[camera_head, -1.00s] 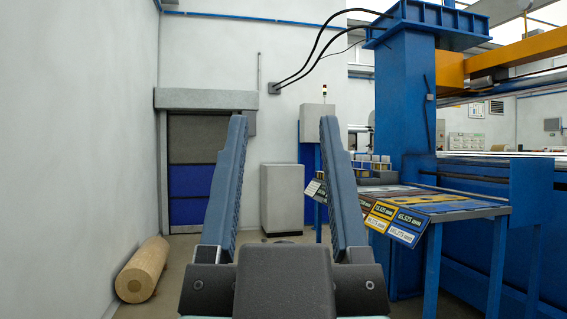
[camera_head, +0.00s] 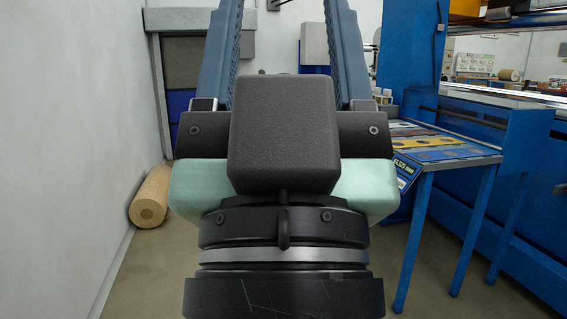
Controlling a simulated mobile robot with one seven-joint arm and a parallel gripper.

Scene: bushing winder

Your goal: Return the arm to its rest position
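My gripper (camera_head: 286,40) fills the middle of the head view, pointing away and up. Its two long blue-grey ribbed fingers stand wide apart, with nothing between them. Their tips run past the top edge of the picture. The black gripper body, its pale green housing and my dark wrist show below the fingers. The gripper touches nothing that I can see.
A blue table (camera_head: 448,165) with coloured flat pieces and labels stands right of my gripper, beside a large blue machine (camera_head: 500,130). A light brown roll (camera_head: 151,198) lies on the floor by the left wall. Bare floor shows on both sides of my wrist.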

